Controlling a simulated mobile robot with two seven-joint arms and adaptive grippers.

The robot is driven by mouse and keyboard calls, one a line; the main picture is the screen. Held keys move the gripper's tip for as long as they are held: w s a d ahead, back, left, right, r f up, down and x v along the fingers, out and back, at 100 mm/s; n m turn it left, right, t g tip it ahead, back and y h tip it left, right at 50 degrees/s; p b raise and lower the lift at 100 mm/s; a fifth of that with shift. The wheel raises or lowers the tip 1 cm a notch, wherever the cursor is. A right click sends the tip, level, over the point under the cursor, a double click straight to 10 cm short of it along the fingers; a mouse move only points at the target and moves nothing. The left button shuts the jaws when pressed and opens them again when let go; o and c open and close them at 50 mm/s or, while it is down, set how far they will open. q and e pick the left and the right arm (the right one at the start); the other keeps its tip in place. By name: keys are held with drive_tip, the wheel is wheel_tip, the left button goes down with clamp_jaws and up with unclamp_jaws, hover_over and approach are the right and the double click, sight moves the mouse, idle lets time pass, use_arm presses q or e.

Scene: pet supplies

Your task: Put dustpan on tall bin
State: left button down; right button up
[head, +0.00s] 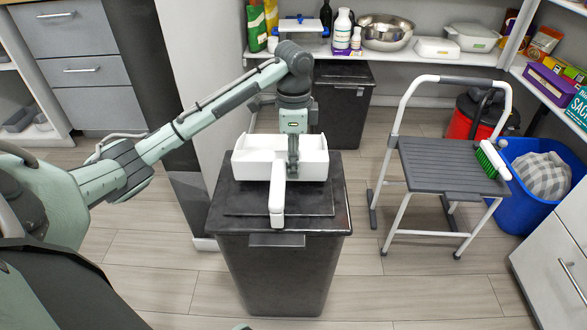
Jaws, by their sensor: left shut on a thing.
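A white dustpan (249,166) is at the top of the tall black bin (278,265), with its handle pointing toward me over the bin's front edge. I cannot tell whether it rests on the lid or is just above it. My left gripper (293,172) reaches down from above and is shut on the dustpan near where the handle meets the pan. The gripper and wrist hide part of the pan. My right gripper is not in view.
A step stool (450,165) with a green brush (491,159) stands to the right, beside a blue basket (541,210) holding a checked cloth. Another dark bin (343,105) stands behind, under a shelf with bowls and bottles. A pale panel is left of the tall bin. The front floor is clear.

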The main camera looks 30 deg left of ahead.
use_arm(q)
drive_tip(key=shift+f, duration=1.05)
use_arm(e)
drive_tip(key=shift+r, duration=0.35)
use_arm(q)
drive_tip(key=shift+f, duration=0.1)
drive_tip(key=c, duration=1.6)
unclamp_jaws()
drive_tip(key=o, duration=0.5)
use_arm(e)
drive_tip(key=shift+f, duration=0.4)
